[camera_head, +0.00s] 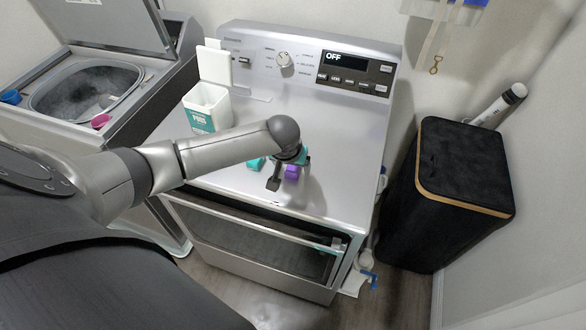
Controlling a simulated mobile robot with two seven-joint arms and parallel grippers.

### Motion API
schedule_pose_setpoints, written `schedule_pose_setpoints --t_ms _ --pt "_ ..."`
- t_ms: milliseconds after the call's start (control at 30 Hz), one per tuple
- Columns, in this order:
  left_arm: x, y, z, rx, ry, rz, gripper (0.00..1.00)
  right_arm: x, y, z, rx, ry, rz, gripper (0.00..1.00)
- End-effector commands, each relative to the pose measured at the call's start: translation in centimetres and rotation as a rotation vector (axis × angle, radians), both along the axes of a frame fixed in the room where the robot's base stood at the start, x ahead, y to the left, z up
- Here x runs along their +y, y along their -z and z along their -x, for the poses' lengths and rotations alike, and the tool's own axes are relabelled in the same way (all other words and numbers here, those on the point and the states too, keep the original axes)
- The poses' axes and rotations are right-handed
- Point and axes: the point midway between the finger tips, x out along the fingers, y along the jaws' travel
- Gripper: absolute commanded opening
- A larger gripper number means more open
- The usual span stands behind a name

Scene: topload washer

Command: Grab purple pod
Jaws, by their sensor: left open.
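The purple pod (292,172) lies on the silver top of the dryer (330,135), near its middle. My left gripper (278,180) is just above and beside the purple pod, with its fingers pointing down. It is open and the wrist hides part of the scene behind it. I cannot tell whether a finger touches the pod. A teal pod (256,164) lies just left of the gripper. My right gripper is not in view.
A white pod tub (206,108) with its lid up stands on the dryer's left side. The open washer (75,120) is at the left. A black hamper (455,170) stands at the right. The dryer top's right side is clear.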

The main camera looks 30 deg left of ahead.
Motion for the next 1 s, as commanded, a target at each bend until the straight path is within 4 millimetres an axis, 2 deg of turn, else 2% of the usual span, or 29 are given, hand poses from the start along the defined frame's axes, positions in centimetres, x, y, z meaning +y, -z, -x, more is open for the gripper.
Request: schedule_pose_setpoints --t_ms 67,733,1000 --pt "0.00 -0.02 0.00 0.000 0.000 0.000 0.76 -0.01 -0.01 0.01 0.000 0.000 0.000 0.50" --pt "0.03 -0.04 0.03 0.000 -0.001 -0.001 0.00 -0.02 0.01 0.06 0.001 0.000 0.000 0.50" --pt "0.03 -0.05 0.02 0.000 -0.001 -0.001 0.00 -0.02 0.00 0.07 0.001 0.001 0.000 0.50"
